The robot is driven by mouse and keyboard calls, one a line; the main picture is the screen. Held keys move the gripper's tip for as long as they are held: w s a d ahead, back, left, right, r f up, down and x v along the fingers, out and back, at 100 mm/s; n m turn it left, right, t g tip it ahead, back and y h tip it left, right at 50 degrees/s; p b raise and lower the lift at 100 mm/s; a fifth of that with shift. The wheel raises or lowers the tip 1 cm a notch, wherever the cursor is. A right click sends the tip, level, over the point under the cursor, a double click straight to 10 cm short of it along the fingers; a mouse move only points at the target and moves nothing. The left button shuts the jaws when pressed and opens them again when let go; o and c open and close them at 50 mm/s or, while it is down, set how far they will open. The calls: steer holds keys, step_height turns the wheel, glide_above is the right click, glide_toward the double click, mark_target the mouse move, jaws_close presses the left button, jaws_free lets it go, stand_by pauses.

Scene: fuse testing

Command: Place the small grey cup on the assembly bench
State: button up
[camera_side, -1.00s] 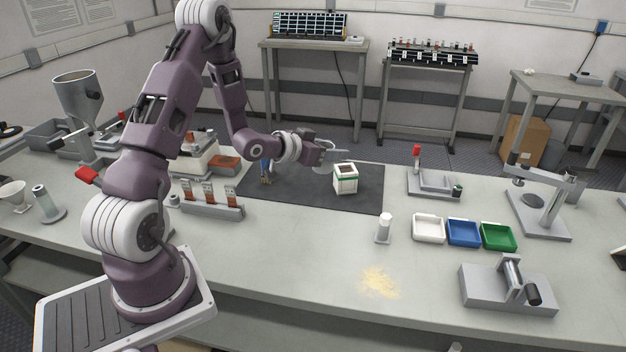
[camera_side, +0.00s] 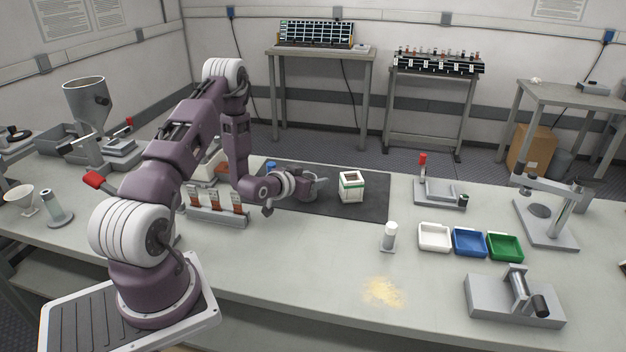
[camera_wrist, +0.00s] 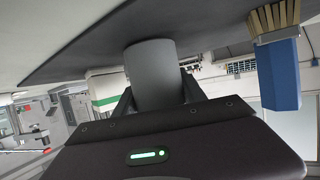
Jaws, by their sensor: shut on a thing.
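My gripper (camera_side: 311,184) is low over the dark mat (camera_side: 376,208) on the assembly bench (camera_side: 300,247), left of the white box. It is shut on the small grey cup (camera_wrist: 152,75), a plain grey cylinder between the two fingers in the wrist view. In the side view the cup is small and partly hidden by the gripper. In the wrist view the bench side is at the top, and the cup's end meets the dark mat there. I cannot tell whether it touches or hangs just above.
A white box with green trim (camera_side: 351,187) stands right of my gripper. A blue-handled brush (camera_wrist: 279,70) is close by in the wrist view. A fuse rack (camera_side: 215,212) is at front left. A white bottle (camera_side: 389,237) and trays (camera_side: 434,238) are right. The front bench is mostly clear.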

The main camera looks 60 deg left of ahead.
steer(key=o, duration=1.5)
steer(key=shift+f, duration=0.1)
steer(key=shift+s+r, duration=0.15)
steer(key=shift+r, duration=0.05)
steer(key=v, duration=0.7)
steer(key=shift+d, duration=0.1)
